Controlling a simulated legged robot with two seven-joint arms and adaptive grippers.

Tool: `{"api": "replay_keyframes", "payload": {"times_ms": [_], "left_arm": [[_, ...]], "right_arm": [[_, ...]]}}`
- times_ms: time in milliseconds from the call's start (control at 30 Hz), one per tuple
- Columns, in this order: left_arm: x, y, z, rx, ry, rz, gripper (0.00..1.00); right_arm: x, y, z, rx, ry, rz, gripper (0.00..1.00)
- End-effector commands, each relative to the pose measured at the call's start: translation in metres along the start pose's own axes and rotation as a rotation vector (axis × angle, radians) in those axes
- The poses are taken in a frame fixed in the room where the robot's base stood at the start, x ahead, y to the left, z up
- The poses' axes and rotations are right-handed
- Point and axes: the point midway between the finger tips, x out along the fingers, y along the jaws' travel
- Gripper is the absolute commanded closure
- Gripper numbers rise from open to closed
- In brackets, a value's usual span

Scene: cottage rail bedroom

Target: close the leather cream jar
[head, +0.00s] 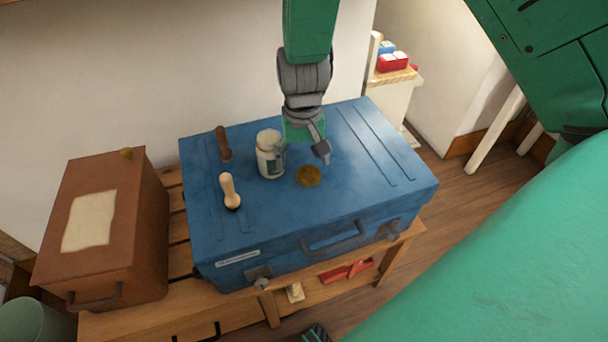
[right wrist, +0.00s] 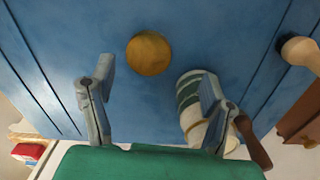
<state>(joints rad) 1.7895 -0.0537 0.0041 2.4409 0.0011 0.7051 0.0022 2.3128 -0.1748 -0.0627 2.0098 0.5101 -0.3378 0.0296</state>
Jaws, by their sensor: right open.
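The leather cream jar (head: 268,160), pale with a green band, stands upright on the blue trunk (head: 235,255). A round brass-coloured disc, seemingly its lid (head: 308,177), lies flat on the trunk to the right of the jar. In the right wrist view the lid (right wrist: 149,54) lies beyond the fingertips, and the jar (right wrist: 190,118) is partly hidden behind the right-hand finger. My right gripper (head: 301,153) is open and empty, above the trunk beside the jar. I cannot tell if that finger touches the jar. My left gripper is not recognisable in either view.
A brown case (head: 135,230) with a paper label is further left. The trunk's right side is clear. A wooden bench (head: 180,325) supports the trunk.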

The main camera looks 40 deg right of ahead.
Motion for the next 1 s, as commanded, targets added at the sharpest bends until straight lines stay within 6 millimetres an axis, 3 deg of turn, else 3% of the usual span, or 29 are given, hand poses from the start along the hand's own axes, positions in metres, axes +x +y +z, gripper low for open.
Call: {"api": "replay_keyframes", "payload": {"times_ms": [200, 300, 633, 667, 767, 1000], "left_arm": [[0.013, 0.000, 0.001, 0.001, 0.000, 0.000, 0.29], [0.015, 0.001, 0.001, 0.001, 0.000, 0.001, 0.29], [0.014, 0.001, 0.001, 0.001, 0.000, 0.001, 0.29], [0.014, 0.000, 0.001, 0.001, 0.000, 0.000, 0.29], [0.014, 0.000, 0.001, 0.001, 0.000, 0.000, 0.29], [0.014, 0.000, 0.001, 0.001, 0.000, 0.000, 0.29]], "right_arm": [[0.037, 0.008, -0.004, 0.003, -0.006, -0.004, 0.29], [0.047, 0.006, -0.004, 0.004, -0.005, -0.004, 0.29], [0.045, 0.001, -0.002, 0.001, 0.000, 0.003, 0.29], [0.045, 0.001, -0.002, 0.001, 0.000, 0.003, 0.32], [0.046, 0.003, -0.003, 0.002, -0.001, 0.000, 0.68], [0.047, 0.006, -0.004, 0.003, -0.003, -0.003, 0.69]]}}
